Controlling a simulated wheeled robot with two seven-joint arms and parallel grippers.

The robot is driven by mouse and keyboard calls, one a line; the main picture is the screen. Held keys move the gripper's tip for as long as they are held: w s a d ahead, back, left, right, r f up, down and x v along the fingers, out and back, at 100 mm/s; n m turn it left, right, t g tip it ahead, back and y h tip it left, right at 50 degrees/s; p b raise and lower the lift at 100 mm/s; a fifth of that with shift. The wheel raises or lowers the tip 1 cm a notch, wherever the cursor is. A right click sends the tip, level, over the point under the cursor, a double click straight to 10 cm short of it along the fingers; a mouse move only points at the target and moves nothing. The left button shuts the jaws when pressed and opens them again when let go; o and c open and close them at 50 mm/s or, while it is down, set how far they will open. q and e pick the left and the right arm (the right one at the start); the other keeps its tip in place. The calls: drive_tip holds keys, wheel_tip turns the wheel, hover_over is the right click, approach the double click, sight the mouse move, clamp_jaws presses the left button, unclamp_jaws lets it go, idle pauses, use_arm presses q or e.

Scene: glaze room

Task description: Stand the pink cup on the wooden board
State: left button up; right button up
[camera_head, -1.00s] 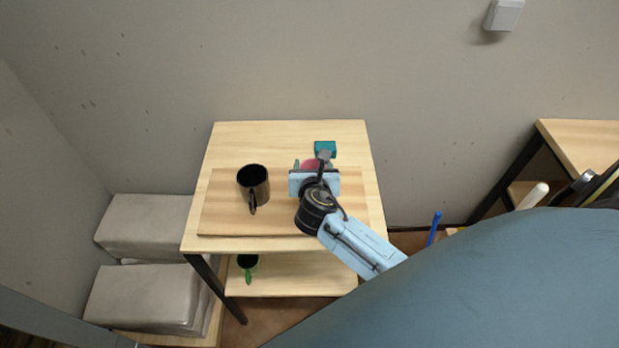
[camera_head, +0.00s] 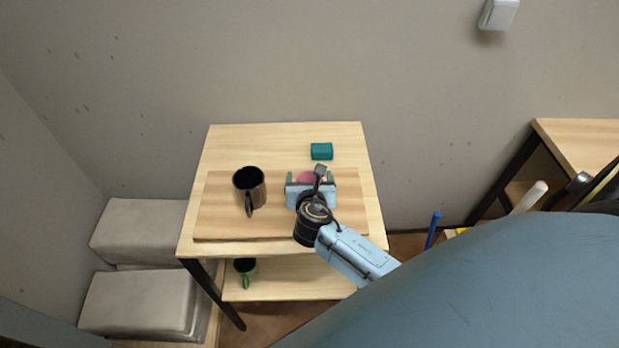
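The pink cup (camera_head: 307,177) shows as a small patch between the fingers of my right gripper (camera_head: 311,177). Most of it is hidden behind the gripper body, so its base and its contact with the board cannot be seen. The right gripper is over the right part of the wooden board (camera_head: 222,222), its two fingers standing apart on either side of the cup, with what looks like a small gap at each side. The board lies flat on the table top. My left gripper is not in view.
A black mug (camera_head: 249,186) stands on the board's left part. A teal block (camera_head: 321,151) lies on the table (camera_head: 262,139) behind the board. The board between the black mug and my gripper is clear.

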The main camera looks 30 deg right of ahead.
drive_tip(key=shift+r, duration=0.3)
drive_tip(key=v, duration=1.2)
drive_tip(key=shift+p, duration=0.45)
